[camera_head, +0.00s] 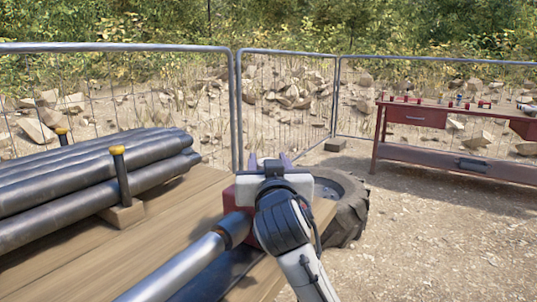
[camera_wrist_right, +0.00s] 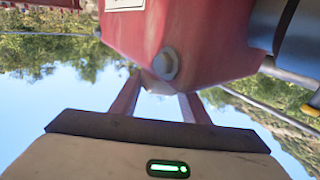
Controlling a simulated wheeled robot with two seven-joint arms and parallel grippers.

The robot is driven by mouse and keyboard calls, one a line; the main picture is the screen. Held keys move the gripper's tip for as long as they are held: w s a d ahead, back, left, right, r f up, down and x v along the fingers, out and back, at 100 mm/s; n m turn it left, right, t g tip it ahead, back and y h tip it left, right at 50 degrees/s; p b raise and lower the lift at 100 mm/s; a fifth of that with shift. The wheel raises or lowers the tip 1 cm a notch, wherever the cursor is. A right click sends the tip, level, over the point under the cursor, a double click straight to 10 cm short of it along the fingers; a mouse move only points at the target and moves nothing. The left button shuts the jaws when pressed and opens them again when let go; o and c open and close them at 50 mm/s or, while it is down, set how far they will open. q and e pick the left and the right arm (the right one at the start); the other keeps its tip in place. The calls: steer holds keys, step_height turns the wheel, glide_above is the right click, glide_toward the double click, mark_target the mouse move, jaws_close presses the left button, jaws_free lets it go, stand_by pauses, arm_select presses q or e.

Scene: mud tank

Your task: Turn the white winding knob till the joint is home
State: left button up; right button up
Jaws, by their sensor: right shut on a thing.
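A red housing (camera_head: 238,196) stands at the near end of the wooden deck; its red body also fills the upper wrist view (camera_wrist_right: 195,35), with a grey bolt head (camera_wrist_right: 165,63) on it. A grey pipe (camera_head: 180,268) with a brown collar (camera_head: 235,228) meets the housing from the lower left. My right gripper (camera_head: 275,160) is over the housing, mostly hiding it from the head. My left gripper is not in view.
Black pipes (camera_head: 90,175) lie stacked at left between yellow-topped posts (camera_head: 118,160) on the wooden deck (camera_head: 100,245). A tyre (camera_head: 352,205) lies just beyond the gripper. A red bench (camera_head: 450,158) stands far right by the mesh fence (camera_head: 285,95). Gravel ground at right is clear.

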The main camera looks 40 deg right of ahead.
steer(key=shift+a+f+m+g+h, duration=0.1)
steer(key=shift+m+g+h, duration=0.85)
steer(key=shift+h, duration=0.35)
steer(key=o, duration=1.1)
steer(key=shift+c, duration=0.2)
steer(key=v, duration=1)
steer(key=shift+a, duration=0.1)
